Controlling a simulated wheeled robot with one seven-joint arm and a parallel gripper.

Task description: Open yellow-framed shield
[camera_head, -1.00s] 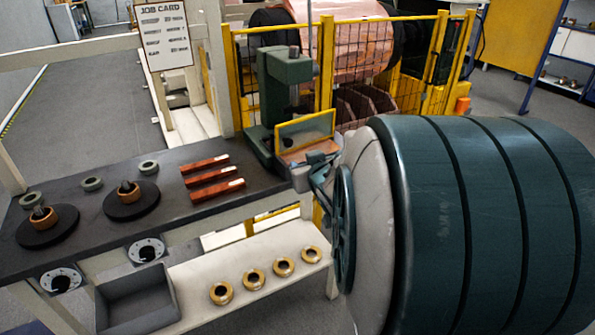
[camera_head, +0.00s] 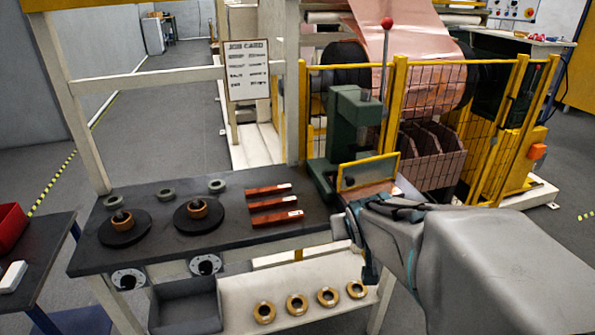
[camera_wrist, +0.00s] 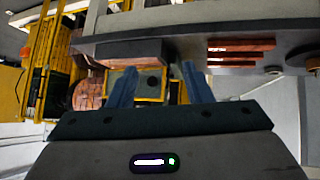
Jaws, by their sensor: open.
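The yellow-framed shield (camera_head: 368,160) stands upright, slightly tilted, at the front of the green press (camera_head: 352,130) at the bench's right end. A copper-coloured surface shows just beside its lower right edge. In the wrist view the yellow frame (camera_wrist: 151,98) shows between and beyond my fingers. My gripper (camera_wrist: 158,88) is open and empty, its two blue fingers spread. In the head view my gripper (camera_head: 360,245) is in front of and below the shield, apart from it, and my arm hides part of the bench end.
Red bars (camera_head: 273,204) and round black fixtures (camera_head: 198,217) lie on the dark bench (camera_head: 225,240). Brass rings (camera_head: 297,305) sit on the lower shelf. A yellow mesh fence (camera_head: 435,125) stands behind the press, before a copper roll. A red-knobbed lever (camera_head: 386,45) rises beside the press.

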